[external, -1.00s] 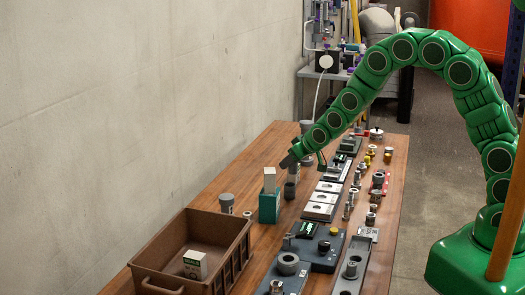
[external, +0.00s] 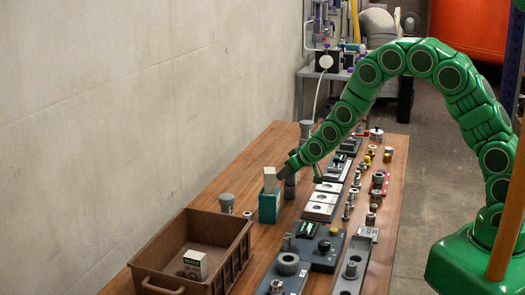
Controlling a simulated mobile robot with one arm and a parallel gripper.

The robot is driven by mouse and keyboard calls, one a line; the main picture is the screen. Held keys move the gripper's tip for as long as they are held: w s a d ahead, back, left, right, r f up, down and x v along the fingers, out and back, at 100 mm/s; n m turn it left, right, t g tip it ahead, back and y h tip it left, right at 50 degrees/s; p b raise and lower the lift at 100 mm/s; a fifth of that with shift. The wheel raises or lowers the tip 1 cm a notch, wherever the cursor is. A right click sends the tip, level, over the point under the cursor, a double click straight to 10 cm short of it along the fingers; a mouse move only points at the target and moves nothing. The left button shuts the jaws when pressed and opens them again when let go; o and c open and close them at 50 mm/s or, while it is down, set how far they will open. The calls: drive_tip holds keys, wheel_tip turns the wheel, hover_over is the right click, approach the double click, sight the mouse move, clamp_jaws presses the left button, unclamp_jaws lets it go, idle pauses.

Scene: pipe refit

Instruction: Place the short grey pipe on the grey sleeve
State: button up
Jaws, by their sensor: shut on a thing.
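My gripper (external: 284,173) points down and left over the middle of the bench, right beside the teal block. It is shut on a grey cylindrical piece (external: 290,190), which appears to be the short grey pipe, upright under the jaws. The jaws partly cover its top. Whether its lower end touches something below is too small to tell. I cannot tell for sure which part is the grey sleeve; it may be hidden under or behind the held piece.
A teal block (external: 269,207) with a white box (external: 270,180) on top stands close left of my gripper. A grey cup-like part (external: 227,202) and a brown crate (external: 160,252) are nearer. Plates and fittings fill the bench's right side. Bare wood (external: 235,178) lies along the wall side.

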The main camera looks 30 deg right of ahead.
drive_tip(key=shift+f, duration=0.6)
drive_tip(key=o, duration=1)
drive_tip(key=shift+r, duration=0.15)
drive_tip(key=shift+r, duration=0.65)
drive_tip(key=shift+v, duration=5.9)
drive_tip(key=shift+s+f, duration=0.1)
drive_tip(key=shift+s, duration=0.05)
